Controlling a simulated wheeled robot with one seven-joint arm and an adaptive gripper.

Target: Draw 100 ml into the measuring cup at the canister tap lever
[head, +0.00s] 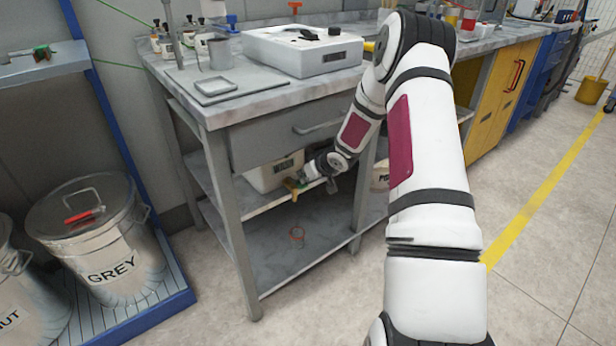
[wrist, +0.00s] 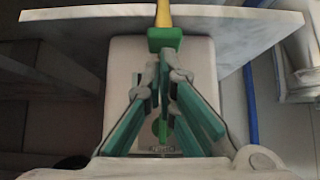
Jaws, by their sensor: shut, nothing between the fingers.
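The canister (head: 268,178) is a white box with a dark label on the upper shelf under the bench. Its tap, with yellow and green parts (head: 292,186), juts out at its front. In the wrist view the white canister (wrist: 203,75) lies behind my fingers, and a green tap part (wrist: 165,38) with a yellow stem shows just beyond the fingertips. My gripper (head: 305,176) is shut and empty close beside the tap; its teal fingers (wrist: 164,75) show in the wrist view. Contact with the lever cannot be told.
A grey metal cup (head: 219,54), a flat tray (head: 215,86) and a white device (head: 303,50) stand on the bench top. The drawer (head: 270,130) is above the canister. A bench leg (head: 228,220) stands left of my gripper.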

